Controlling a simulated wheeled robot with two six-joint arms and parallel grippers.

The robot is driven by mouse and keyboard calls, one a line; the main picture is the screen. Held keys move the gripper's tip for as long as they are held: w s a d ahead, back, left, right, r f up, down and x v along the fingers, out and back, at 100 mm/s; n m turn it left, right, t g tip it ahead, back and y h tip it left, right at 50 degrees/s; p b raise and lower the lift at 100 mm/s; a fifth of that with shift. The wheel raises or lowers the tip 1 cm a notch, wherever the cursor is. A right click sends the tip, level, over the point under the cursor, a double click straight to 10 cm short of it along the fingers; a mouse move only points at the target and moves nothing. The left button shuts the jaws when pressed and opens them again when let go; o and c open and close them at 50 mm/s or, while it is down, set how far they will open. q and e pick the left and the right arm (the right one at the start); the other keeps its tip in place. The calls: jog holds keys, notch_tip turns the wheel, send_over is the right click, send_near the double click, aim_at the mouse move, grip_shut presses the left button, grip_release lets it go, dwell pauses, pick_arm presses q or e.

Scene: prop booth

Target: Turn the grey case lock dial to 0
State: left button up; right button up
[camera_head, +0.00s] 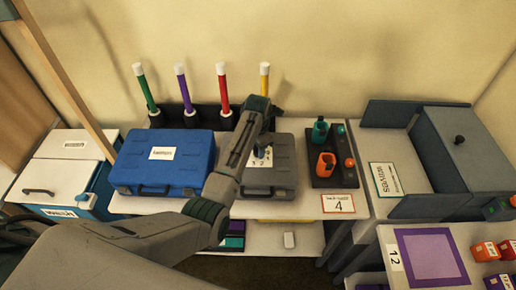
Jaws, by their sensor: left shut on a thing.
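The grey case (283,172) lies on the table with its handle toward the front edge. A small plate with printed numbers shows on its top, and "3" and "2" can be made out. My left arm reaches across from the lower left, and my left gripper (262,150) points down at this plate. It is shut on the lock dial, which is mostly hidden behind the fingers. The dial's setting cannot be read. My right gripper is not in view.
A blue case (190,172) lies left of the grey case. Behind stand several coloured sticks (223,90). A black tray (338,178) with orange and teal items is close on the right. A grey box (462,150) stands further right.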

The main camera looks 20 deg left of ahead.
pick_arm(q)
jog(key=shift+n, duration=1.1)
jog(key=o, duration=1)
jog(key=shift+c, duration=0.2)
jog(key=shift+r, duration=0.1)
notch_tip(320, 180, up, 7)
jog(key=b, duration=0.3)
jog(key=shift+r, duration=0.1)
notch_tip(320, 180, up, 4)
jog(key=shift+f+p, duration=0.2)
jog(key=shift+p, duration=0.9)
